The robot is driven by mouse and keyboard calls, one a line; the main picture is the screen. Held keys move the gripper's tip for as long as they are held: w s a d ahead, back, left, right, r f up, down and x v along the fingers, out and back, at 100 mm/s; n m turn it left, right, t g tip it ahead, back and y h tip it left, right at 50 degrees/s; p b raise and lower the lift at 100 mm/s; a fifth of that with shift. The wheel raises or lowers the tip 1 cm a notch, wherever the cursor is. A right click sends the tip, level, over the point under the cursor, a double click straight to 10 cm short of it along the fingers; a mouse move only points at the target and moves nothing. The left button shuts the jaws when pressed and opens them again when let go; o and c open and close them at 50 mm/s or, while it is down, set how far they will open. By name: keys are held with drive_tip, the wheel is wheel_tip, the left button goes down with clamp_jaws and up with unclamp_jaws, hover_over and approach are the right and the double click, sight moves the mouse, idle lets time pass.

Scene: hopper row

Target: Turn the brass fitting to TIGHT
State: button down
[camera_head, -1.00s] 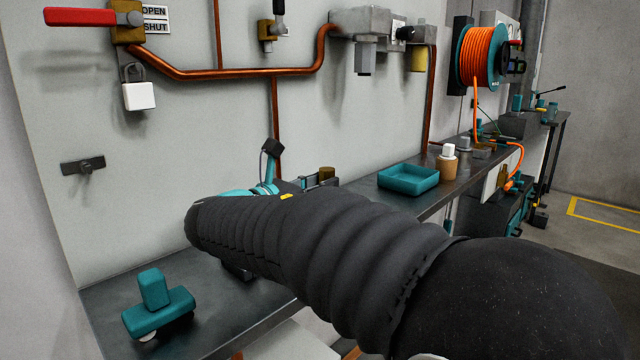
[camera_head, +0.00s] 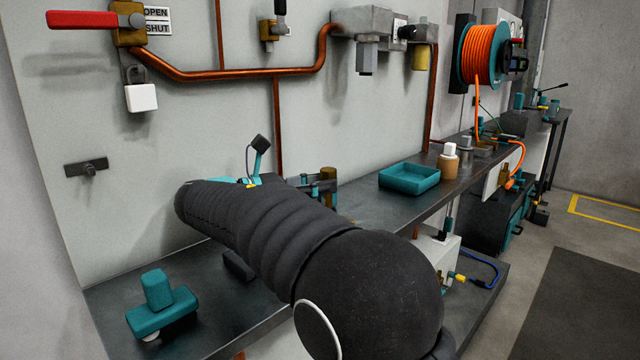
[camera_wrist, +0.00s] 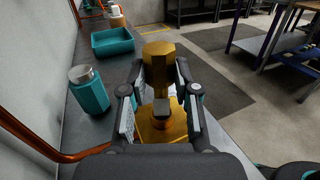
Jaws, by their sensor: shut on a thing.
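The brass fitting (camera_wrist: 159,68) stands between the fingers of my gripper (camera_wrist: 160,94) in the wrist view. It has a faceted upper part and a wider brass part (camera_wrist: 150,134) lower in the picture. My gripper is shut on it, one finger on each side. In the head view the brass (camera_head: 328,174) shows as a small piece beside my gripper (camera_head: 318,187), behind my arm. My arm hides most of the fitting there. No TIGHT mark can be read in either view.
A teal-bodied container (camera_wrist: 88,90) stands left of my gripper in the wrist view. A teal tray (camera_head: 409,179) lies farther along the bench (camera_head: 372,213). A teal block-shaped item (camera_head: 160,304) is at the near end. Copper pipes (camera_head: 277,125) run along the wall.

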drive_tip(key=shift+f, duration=0.35)
drive_tip(key=c, duration=0.8)
unclamp_jaws()
drive_tip(key=shift+r, duration=0.15)
drive_tip(key=shift+a, duration=0.1)
drive_tip(key=v, duration=0.7)
drive_tip(key=shift+s+a, duration=0.15)
